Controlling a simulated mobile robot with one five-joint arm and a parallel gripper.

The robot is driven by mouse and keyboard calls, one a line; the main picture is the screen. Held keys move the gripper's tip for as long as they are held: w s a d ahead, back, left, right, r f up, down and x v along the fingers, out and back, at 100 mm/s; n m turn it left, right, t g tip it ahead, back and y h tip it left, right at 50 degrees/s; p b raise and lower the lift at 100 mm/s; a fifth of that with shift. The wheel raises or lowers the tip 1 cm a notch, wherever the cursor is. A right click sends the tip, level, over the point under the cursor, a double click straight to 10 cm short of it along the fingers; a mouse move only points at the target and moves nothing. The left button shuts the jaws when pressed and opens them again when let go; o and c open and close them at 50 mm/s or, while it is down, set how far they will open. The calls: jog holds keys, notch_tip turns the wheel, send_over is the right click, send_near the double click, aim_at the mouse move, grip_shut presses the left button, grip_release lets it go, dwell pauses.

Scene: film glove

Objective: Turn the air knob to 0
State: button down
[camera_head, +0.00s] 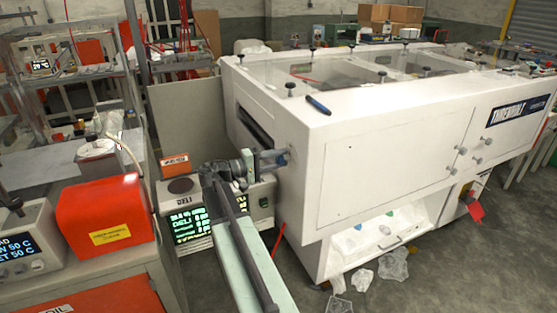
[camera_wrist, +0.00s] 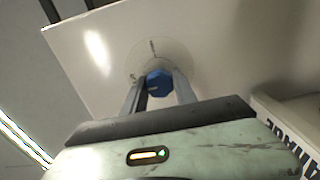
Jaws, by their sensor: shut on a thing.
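The air knob (camera_wrist: 158,83) is a small blue knob in the wrist view. It sits on a round, pale dial plate (camera_wrist: 152,54) with small dark marks around it, on a white panel. My gripper (camera_wrist: 159,90) is shut on the knob, with one finger on each side. In the head view my gripper (camera_head: 270,160) reaches the left end face of the big white machine (camera_head: 340,125), and a bit of blue shows at its tips. The scale's figures are too small to read, so the knob's setting is unclear.
A control box with green lit text (camera_head: 190,224) stands close beneath my arm. An orange box (camera_head: 103,215) stands to its left on a cabinet. A blue pen (camera_head: 318,104) lies on the machine's top edge. Clear plastic scraps (camera_head: 394,264) lie on the floor.

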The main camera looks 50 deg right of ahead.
jog(key=shift+w, duration=0.1)
dwell(0.4)
jog(key=c, duration=1)
grip_release()
jog(key=v, duration=0.7)
jog(key=shift+a, duration=0.35)
jog(key=shift+w, duration=0.1)
